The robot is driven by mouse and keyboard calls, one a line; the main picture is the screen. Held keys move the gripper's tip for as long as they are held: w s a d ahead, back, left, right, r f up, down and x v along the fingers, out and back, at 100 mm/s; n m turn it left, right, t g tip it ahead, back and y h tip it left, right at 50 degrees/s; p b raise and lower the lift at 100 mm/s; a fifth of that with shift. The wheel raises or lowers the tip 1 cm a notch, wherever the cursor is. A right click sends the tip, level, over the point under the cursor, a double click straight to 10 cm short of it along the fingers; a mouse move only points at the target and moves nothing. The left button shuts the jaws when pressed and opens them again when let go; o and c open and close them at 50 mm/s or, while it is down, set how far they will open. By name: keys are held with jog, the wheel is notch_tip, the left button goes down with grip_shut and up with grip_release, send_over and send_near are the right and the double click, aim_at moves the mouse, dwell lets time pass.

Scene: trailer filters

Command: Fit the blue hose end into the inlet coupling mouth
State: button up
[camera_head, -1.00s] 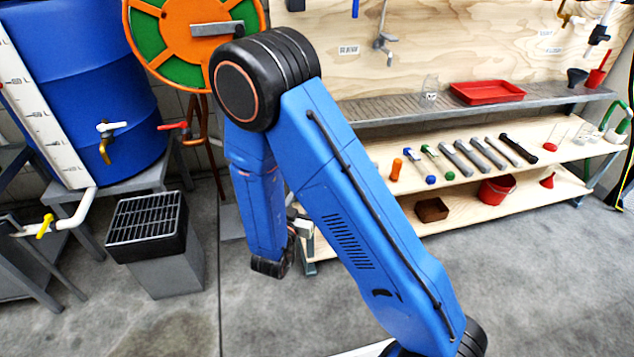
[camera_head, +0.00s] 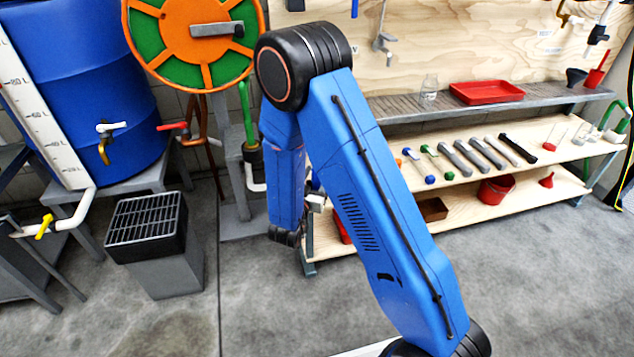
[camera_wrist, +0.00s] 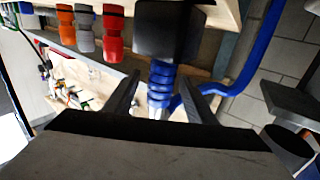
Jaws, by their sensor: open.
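In the wrist view, my gripper (camera_wrist: 160,95) is open, its two dark fingers pointing away from the camera. A blue ribbed piece (camera_wrist: 160,80), which looks like the blue hose end, shows in the gap between the fingers, below a black block (camera_wrist: 168,30). I cannot tell whether a finger touches it or how far ahead it lies. A blue hose (camera_wrist: 255,50) curves away on the right. I cannot pick out the inlet coupling mouth with certainty. In the head view, my arm hides most of the gripper.
The wrist view shows orange (camera_wrist: 66,27), grey (camera_wrist: 85,30) and red (camera_wrist: 113,35) fittings in a row at upper left. In the head view, a wooden bench (camera_head: 400,225) with tools stands right, a blue barrel (camera_head: 80,70) left, a grated bin (camera_head: 147,235) below it. The front floor is clear.

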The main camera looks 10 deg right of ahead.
jog(key=x, duration=0.4)
jog(key=shift+w+r, duration=0.1)
jog(key=shift+w, duration=0.05)
jog(key=shift+c, duration=0.6)
jog(key=c, duration=1.1)
jog(key=shift+r, duration=0.1)
